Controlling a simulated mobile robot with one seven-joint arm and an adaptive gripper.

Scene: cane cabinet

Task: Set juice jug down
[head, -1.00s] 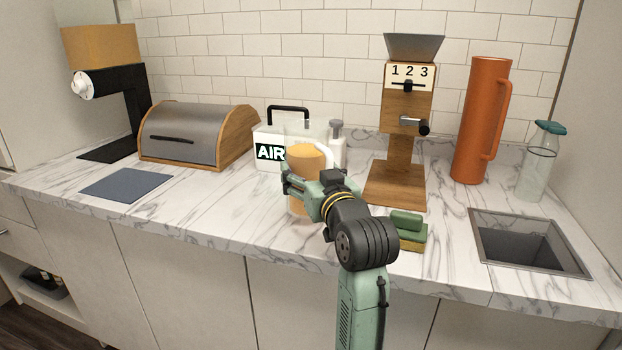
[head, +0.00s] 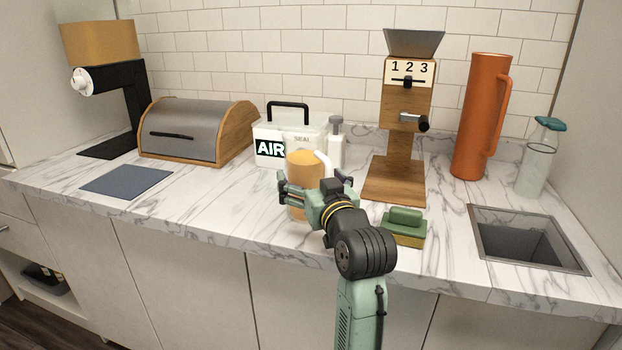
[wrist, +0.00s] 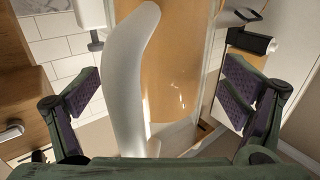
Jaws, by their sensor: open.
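The juice jug (head: 304,168) is clear with orange juice in it and a white handle (head: 323,163). It appears upright over the marble counter, left of the wooden mill; my gripper partly hides its lower part, so its base contact is unclear. My gripper (head: 313,188) is open at the jug's handle side. In the wrist view, the white handle (wrist: 127,85) rises between the spread purple-padded fingers, with the juice (wrist: 180,75) behind it. Gaps show between both finger pads and the handle.
A green sponge (head: 404,221) lies right of my gripper, near the sink (head: 515,245). The wooden mill (head: 400,150) stands behind right.

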